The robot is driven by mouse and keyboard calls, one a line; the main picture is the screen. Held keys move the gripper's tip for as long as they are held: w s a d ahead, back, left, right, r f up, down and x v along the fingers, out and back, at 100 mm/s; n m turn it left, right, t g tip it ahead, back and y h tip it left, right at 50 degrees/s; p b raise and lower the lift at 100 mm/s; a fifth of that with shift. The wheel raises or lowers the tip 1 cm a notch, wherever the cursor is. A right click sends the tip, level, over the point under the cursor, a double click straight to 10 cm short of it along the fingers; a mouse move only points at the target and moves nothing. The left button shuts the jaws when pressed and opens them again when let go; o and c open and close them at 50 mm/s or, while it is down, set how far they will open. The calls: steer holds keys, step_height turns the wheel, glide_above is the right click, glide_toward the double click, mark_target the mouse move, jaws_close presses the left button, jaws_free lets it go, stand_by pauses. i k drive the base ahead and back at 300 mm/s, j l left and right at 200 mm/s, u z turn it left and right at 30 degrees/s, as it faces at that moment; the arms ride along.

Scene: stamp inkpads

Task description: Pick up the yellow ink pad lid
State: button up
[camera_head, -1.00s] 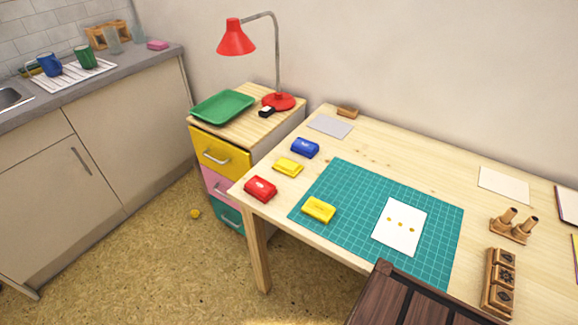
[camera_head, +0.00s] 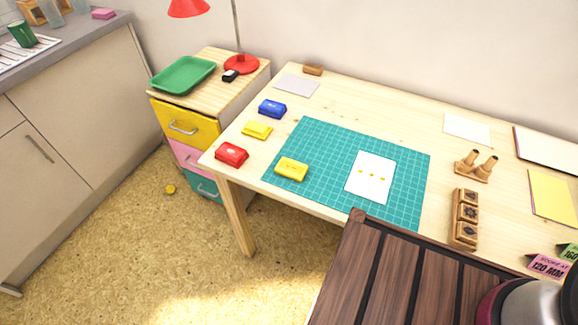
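Two yellow pieces show. One yellow block (camera_head: 291,169) lies on the left part of the green cutting mat (camera_head: 330,139); it is box-shaped with a faint marking on top. A flatter yellow piece (camera_head: 257,130) lies on the bare table, between the red ink pad (camera_head: 231,154) and the blue ink pad (camera_head: 272,109). The block on the mat looks like the lid and the flatter one like the open pad, but I cannot tell surely at this size. My gripper is not in view.
A white card with yellow dots (camera_head: 370,176) lies on the mat. Wooden stamps (camera_head: 464,217) and a stamp stand (camera_head: 476,167) are to the right. A dark slatted wooden piece (camera_head: 390,280) stands before the table's front edge. A drawer unit with a green tray (camera_head: 183,74) is left.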

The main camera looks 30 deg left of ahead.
mark_target(290, 169)
steer(key=k+j+u, duration=0.2)
steer(key=j, duration=0.2)
steer(key=j+u, duration=0.2)
steer(key=j, duration=0.2)
steer(key=k+j+u, duration=0.2)
steer(key=j, duration=0.25)
steer(key=i+l, duration=0.05)
steer(key=i, duration=0.05)
